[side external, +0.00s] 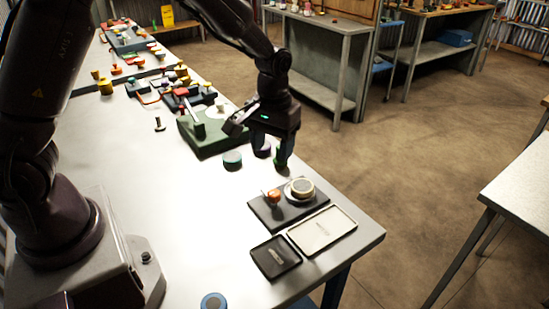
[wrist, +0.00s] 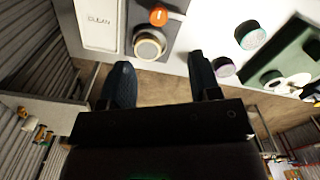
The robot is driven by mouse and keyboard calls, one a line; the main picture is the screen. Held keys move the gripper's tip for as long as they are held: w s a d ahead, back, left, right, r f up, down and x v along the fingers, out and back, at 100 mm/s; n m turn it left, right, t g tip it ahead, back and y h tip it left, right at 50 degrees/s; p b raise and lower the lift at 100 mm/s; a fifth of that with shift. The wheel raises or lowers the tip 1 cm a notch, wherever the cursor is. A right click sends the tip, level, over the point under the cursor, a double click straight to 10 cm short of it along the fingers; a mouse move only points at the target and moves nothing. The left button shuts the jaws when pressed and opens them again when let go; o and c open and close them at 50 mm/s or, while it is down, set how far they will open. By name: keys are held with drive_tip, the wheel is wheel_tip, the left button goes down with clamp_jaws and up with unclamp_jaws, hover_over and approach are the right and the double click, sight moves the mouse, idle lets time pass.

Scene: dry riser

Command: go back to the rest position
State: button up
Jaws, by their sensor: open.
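My gripper (side external: 271,154) is open, with its fingers pointing down near the far right edge of the table. The wrist view shows its two dark fingers (wrist: 162,80) apart, with nothing between them but the floor beyond the table. In the side view a purple round piece (side external: 263,149) is close to the fingers; the wrist view shows it (wrist: 224,67) standing apart, to the right of the right finger. Whether the fingertips are clear of the tabletop is hard to tell.
A dark tray (side external: 262,212) bears an orange piece (side external: 273,196) and a round cream-topped piece (side external: 302,188). A white tray (side external: 322,230) marked CLEAN (wrist: 98,22) and a black tray (side external: 275,257) lie nearby. A teal cylinder (side external: 232,160) and green fixture (side external: 205,143) stand left of my gripper.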

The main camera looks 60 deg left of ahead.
drive_tip(key=s+r+m+t, duration=0.5)
drive_tip(key=s+r, duration=1.3)
drive_tip(key=s, duration=0.1)
drive_tip(key=shift+s+r+t, duration=0.15)
drive_tip(key=shift+s+t, duration=0.1)
drive_tip(key=shift+t, duration=0.15)
